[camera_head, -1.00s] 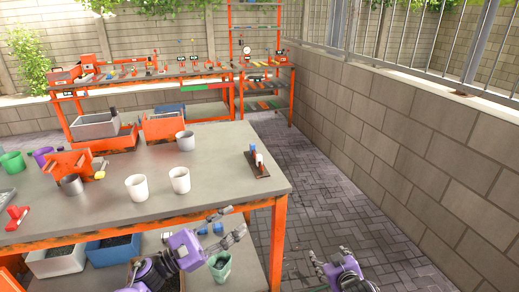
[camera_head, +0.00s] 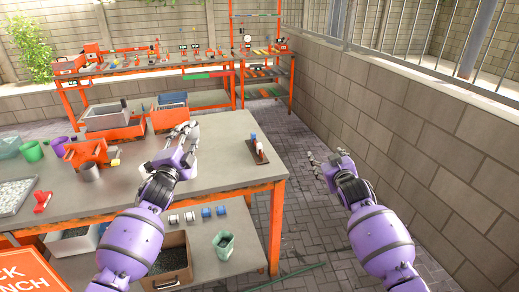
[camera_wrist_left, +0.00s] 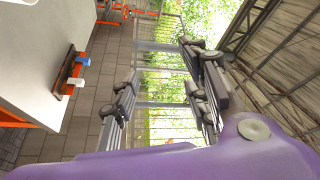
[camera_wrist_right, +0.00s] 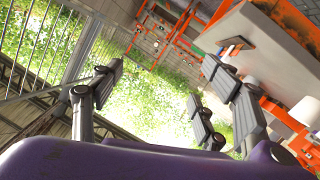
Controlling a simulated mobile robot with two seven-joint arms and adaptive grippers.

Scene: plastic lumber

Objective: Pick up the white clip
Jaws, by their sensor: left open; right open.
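I cannot tell for sure which thing is the white clip. A small white piece (camera_head: 259,147) stands beside a blue one on a dark base (camera_head: 258,157) near the table's right edge; the white piece also shows in the left wrist view (camera_wrist_left: 75,82). Pale ring-like pieces (camera_head: 190,216) lie on the lower shelf next to blue ones (camera_head: 206,212). My left gripper (camera_head: 187,131) is open and empty above the table, left of the dark base. My right gripper (camera_head: 322,160) is open and empty beyond the table's right edge, over the paving.
The table (camera_head: 225,174) holds an orange holder (camera_head: 92,154), a green cup (camera_head: 32,151) and a grey tray (camera_head: 14,194). A box (camera_head: 172,262) and a green cup (camera_head: 224,242) stand below. A block wall (camera_head: 430,135) runs along the right.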

